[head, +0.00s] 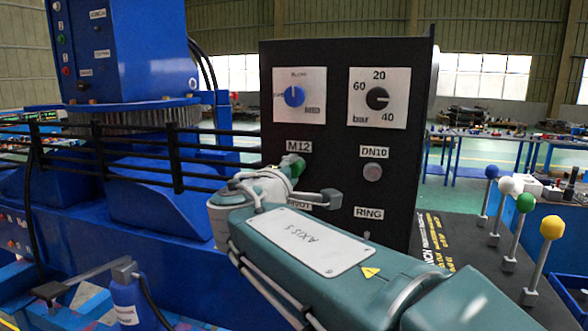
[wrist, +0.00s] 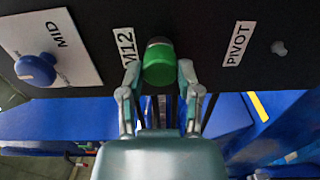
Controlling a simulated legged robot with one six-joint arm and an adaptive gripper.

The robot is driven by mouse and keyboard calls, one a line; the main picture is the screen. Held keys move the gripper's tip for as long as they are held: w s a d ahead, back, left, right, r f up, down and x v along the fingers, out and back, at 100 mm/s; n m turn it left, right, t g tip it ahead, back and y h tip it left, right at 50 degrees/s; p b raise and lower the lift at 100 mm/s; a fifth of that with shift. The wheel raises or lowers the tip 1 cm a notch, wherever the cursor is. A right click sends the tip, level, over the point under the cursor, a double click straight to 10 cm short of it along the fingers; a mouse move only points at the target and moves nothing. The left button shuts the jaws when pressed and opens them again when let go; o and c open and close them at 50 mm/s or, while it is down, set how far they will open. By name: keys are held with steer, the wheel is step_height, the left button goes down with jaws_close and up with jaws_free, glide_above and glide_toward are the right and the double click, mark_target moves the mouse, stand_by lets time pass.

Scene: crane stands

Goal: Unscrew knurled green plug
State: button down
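The knurled green plug (wrist: 159,66) sticks out of the black panel next to the M12 label (wrist: 126,45) in the wrist view. It also shows in the head view (head: 298,165), partly hidden by my wrist. My gripper (wrist: 159,76) has one fingertip on each side of the plug. Both tips appear to touch its sides, so the gripper looks shut on it. The plug sits at the panel face, and its threads are hidden. In the head view my arm covers most of the gripper.
The panel (head: 330,120) carries a blue selector knob (head: 294,96), a black bar dial (head: 377,98), a DN10 fitting (head: 372,172) and a pivot stub (wrist: 279,47). Several ball-topped levers (head: 525,202) stand at right. Black rails (head: 110,150) run at left.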

stand_by(0.5)
steer(key=n, duration=0.5)
steer(key=shift+s, duration=0.1)
steer(key=shift+n, duration=0.3)
steer(key=n, duration=0.4)
steer(key=shift+n, duration=0.4)
steer(key=shift+n, duration=2.6)
